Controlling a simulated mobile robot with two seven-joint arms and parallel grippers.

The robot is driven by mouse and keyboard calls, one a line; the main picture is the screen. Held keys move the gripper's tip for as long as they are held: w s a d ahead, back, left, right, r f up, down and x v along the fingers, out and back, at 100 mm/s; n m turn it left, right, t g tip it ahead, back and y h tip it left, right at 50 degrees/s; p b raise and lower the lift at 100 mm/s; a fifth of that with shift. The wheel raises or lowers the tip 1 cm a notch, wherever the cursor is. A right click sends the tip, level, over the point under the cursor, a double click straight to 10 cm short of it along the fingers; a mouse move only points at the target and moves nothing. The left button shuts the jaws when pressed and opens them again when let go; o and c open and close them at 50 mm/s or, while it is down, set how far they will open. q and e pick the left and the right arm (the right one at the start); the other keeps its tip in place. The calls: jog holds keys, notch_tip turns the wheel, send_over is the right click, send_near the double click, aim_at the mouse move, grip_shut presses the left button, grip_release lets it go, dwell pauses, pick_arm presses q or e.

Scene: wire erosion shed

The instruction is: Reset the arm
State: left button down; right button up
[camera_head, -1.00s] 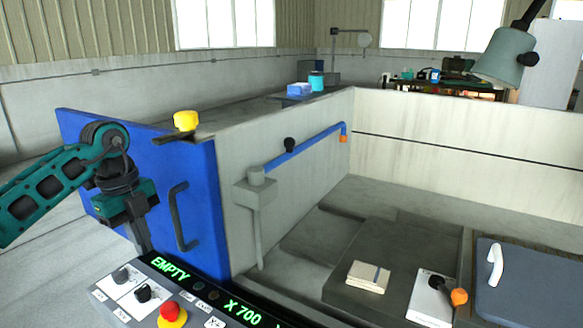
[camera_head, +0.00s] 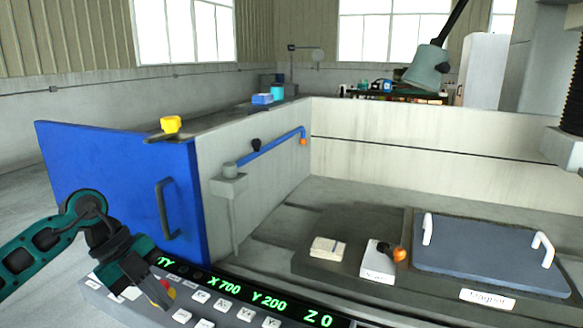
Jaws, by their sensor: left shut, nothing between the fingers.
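My left arm comes in from the lower left, green and black. Its gripper (camera_head: 161,297) is shut and empty, pointing down over the left part of the control panel (camera_head: 240,300). The gripper partly hides a red and yellow button (camera_head: 167,288) on the panel. I cannot tell whether the fingertips touch the panel. The panel display reads X 700, Y 200, Z 0. My right gripper is not in view.
A blue door (camera_head: 120,185) with a dark handle (camera_head: 165,208) stands behind the left arm. The grey tank wall (camera_head: 265,175) carries a blue pipe (camera_head: 272,146). Inside lie a plate with white handles (camera_head: 480,262), a white box (camera_head: 378,268) and a pale block (camera_head: 327,247).

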pick_arm(q)
jog(key=s+d+n+t+h, duration=0.1)
jog(key=s+d+t+h, duration=0.15)
jog(key=d+h, duration=0.5)
jog(key=s+d+n+t+h, duration=0.1)
jog(key=s+d+t+h, duration=0.3)
jog(key=d, duration=0.6)
jog(key=s+a+f+n+t+y, duration=0.1)
jog(key=a+f+n+t+y, duration=0.4)
jog(key=n, duration=0.4)
jog(key=a+f+n+t+y, duration=0.4)
jog(key=f+n+t+y, duration=0.1)
jog(key=f+n+y, duration=0.3)
jog(key=s+a+f+n+g+y, duration=0.2)
jog(key=s+f+n+g, duration=0.2)
jog(key=s+f, duration=0.6)
jog(key=shift+s+a+g, duration=0.2)
jog(key=shift+s+g, duration=0.15)
jog(key=shift+g, duration=0.4)
